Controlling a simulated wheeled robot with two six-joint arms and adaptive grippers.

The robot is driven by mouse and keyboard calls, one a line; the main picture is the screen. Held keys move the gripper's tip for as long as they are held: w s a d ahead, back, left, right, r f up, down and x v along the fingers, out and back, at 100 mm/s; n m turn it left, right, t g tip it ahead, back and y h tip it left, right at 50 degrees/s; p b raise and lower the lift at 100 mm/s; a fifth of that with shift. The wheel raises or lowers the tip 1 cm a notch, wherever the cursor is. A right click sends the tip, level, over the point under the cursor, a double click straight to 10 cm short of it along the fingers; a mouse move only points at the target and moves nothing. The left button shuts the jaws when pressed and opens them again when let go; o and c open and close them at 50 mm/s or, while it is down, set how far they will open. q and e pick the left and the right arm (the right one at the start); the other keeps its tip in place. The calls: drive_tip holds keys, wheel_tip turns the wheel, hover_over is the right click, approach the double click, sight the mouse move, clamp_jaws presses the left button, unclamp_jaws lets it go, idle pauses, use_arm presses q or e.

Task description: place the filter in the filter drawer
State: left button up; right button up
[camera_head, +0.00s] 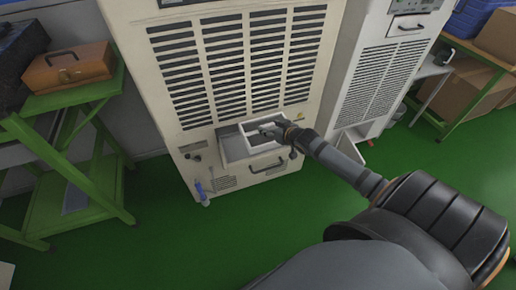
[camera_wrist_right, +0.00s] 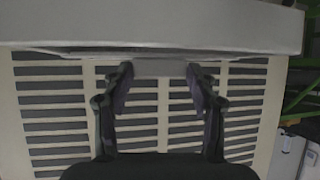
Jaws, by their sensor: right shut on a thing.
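The open filter drawer (camera_head: 265,166) sticks out low on the front of the beige louvred cabinet, with a dark handle on its face. A white-framed filter (camera_head: 248,137) is at the drawer's opening, tilted up against the louvred front. My right gripper (camera_head: 271,131) is at the filter and covers part of it. In the right wrist view, my right gripper (camera_wrist_right: 160,72) is shut on a pale tab of the filter (camera_wrist_right: 160,35), whose wide edge spans the top. I cannot tell whether the filter touches the drawer floor. My left gripper is not in view.
The cabinet (camera_head: 160,110) stands on a green floor (camera_head: 150,240). A white louvred unit (camera_head: 372,80) stands to its right. A green rack (camera_head: 75,180) with an orange toolbox (camera_head: 68,68) is at the left. Cardboard boxes (camera_head: 470,85) sit at the right.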

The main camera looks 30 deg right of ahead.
sight(259, 134)
drive_tip(key=w+f, duration=0.1)
drive_tip(key=w+a+f, duration=0.1)
drive_tip(key=a+f, duration=0.1)
drive_tip(key=f, duration=0.1)
drive_tip(key=shift+w+a+b, duration=0.15)
drive_tip(key=shift+w+b, duration=0.25)
drive_tip(key=shift+w+a+f, duration=0.1)
drive_tip(key=shift+w+f, duration=0.1)
drive_tip(key=shift+f, duration=0.1)
drive_tip(key=shift+w+a+f, duration=0.2)
drive_tip(key=shift+f, duration=0.15)
wheel_tip(259, 134, down, 3)
drive_tip(key=shift+w+a+f+b, duration=0.1)
drive_tip(key=shift+w+f+b, duration=0.05)
drive_tip(key=shift+b, duration=0.3)
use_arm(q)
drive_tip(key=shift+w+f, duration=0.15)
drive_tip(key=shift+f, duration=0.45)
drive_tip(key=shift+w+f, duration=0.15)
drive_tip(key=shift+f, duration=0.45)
